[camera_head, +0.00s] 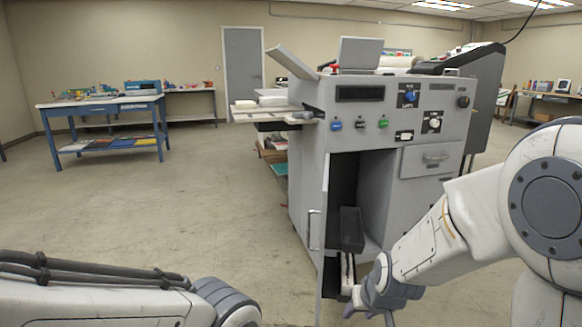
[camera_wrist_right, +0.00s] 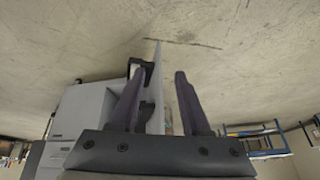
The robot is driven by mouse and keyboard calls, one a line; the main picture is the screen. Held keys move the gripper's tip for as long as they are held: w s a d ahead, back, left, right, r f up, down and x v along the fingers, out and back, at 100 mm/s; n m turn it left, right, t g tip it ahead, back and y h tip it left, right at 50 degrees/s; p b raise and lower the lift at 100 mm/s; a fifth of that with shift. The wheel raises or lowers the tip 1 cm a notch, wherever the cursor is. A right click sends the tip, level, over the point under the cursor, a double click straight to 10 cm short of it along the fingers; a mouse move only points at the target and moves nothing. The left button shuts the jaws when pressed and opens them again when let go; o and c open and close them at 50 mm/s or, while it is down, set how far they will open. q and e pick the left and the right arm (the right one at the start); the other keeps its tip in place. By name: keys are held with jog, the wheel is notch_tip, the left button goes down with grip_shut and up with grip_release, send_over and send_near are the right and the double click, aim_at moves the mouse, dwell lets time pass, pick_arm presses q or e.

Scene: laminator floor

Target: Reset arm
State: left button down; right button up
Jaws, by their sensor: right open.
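My right arm (camera_head: 430,240) reaches in from the right, low in front of the grey laminator. My right gripper (camera_head: 369,308) is at the lower front of the machine, near the opening of its cabinet. In the right wrist view its two dark fingers (camera_wrist_right: 160,74) stand apart with nothing held between them. The grey machine (camera_wrist_right: 85,112) and a thin pale panel with a black handle (camera_wrist_right: 147,72) show behind the fingers there. My left arm (camera_head: 100,300) lies across the bottom left, and its gripper is out of view.
The laminator (camera_head: 425,128) has an open lower cabinet with its narrow door (camera_head: 314,237) swung outward. A dark block (camera_head: 351,229) is inside. A blue table (camera_head: 100,104) stands at the far left. The floor (camera_head: 170,215) between is clear.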

jog(key=s+d+g, duration=0.3)
jog(key=s, duration=0.8)
jog(key=s+a+r+n+g, duration=0.1)
jog(key=s+a+r+n, duration=0.25)
jog(key=s+a, duration=0.35)
jog(key=s+a+r+n+g, duration=0.1)
jog(key=s+a+r+n, duration=0.1)
jog(key=s+a+n, duration=0.3)
notch_tip(320, 180, up, 26)
jog(key=m+p, duration=0.1)
jog(key=p, duration=2.6)
jog(key=shift+s+a+r, duration=0.25)
jog(key=shift+s+a, duration=0.1)
jog(key=shift+a, duration=0.1)
jog(key=shift+s, duration=0.1)
